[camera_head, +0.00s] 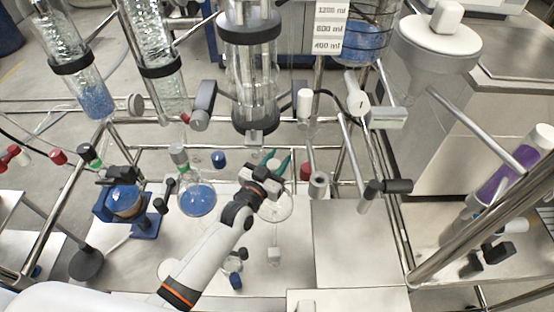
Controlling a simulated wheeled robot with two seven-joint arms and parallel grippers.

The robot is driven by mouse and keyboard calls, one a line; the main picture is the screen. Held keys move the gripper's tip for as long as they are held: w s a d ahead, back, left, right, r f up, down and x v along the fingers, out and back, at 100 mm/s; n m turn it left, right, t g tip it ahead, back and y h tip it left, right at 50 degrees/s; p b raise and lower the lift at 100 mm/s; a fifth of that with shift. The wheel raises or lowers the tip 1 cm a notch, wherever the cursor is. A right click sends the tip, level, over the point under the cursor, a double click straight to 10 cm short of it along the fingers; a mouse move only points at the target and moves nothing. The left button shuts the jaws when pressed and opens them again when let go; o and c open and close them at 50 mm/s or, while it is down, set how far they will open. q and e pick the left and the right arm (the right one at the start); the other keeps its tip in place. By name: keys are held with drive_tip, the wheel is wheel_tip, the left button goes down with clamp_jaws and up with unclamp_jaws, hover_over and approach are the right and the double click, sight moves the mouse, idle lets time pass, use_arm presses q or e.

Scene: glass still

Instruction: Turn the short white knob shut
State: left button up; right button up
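A short white knob (304,102) stands upright at the right side of the central glass vessel (251,70), near its lower end. A larger white knob or valve (356,96) sits further right; I cannot tell for sure which one the task names. My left gripper (264,178) is below and left of the short knob, apart from it, over a round glass flask (275,205). Green pieces show just beyond its dark body; I cannot tell whether these are its fingers. Its opening is unclear. My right gripper is not in view.
Metal frame rods (348,145) and a dark clamp (388,187) stand on the right. A blue-filled flask (197,200) is left of my gripper. Glass columns (152,45) hang at upper left. A purple vessel (494,187) is at far right. The metal tabletop (352,245) is bare at center right.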

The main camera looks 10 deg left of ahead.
use_arm(q)
drive_tip(key=shift+m+g+h+b, duration=0.3)
drive_tip(key=shift+m+h+b, duration=0.2)
drive_tip(key=shift+h+b, duration=0.1)
drive_tip(key=shift+d+m+h, duration=0.1)
drive_tip(key=shift+m+h, duration=0.2)
drive_tip(key=shift+h, duration=0.2)
drive_tip(key=o, duration=1)
drive_tip(key=shift+s, duration=0.1)
drive_tip(key=b+v, duration=0.1)
drive_tip(key=v, duration=1.1)
drive_tip(key=shift+r, duration=0.25)
